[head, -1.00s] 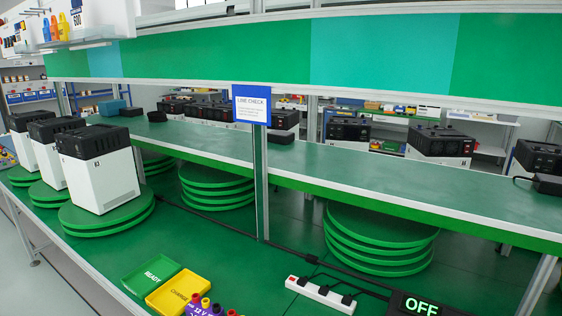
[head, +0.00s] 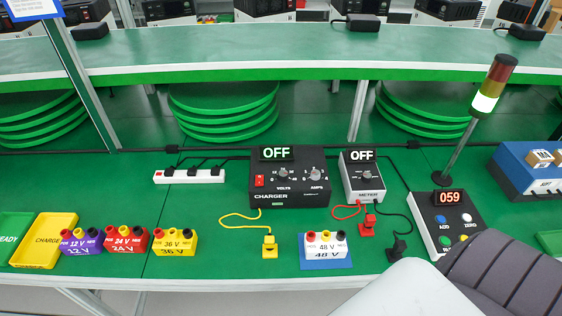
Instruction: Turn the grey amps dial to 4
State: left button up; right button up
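The black charger box (head: 289,192) stands in the middle of the green bench in the head view. Its display reads OFF. The grey amps dial (head: 315,173) is on the right of its front panel, above the word AMPS. The volts dial (head: 283,173) is to its left. The scale numbers and the pointer of the amps dial are too small to read surely. A red switch (head: 259,181) sits at the panel's left. Neither gripper is in view. A white and dark grey part of my arm fills the lower right corner.
The meter (head: 363,178), also showing OFF, stands right of the charger. A yellow plug (head: 269,246) and the 48 V block (head: 326,244) are in front. A counter box (head: 447,222) reads 059, with a signal lamp (head: 486,95) behind. A power strip (head: 189,176) lies left.

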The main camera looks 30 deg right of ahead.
aim_at(315, 174)
jog(key=z, duration=1.35)
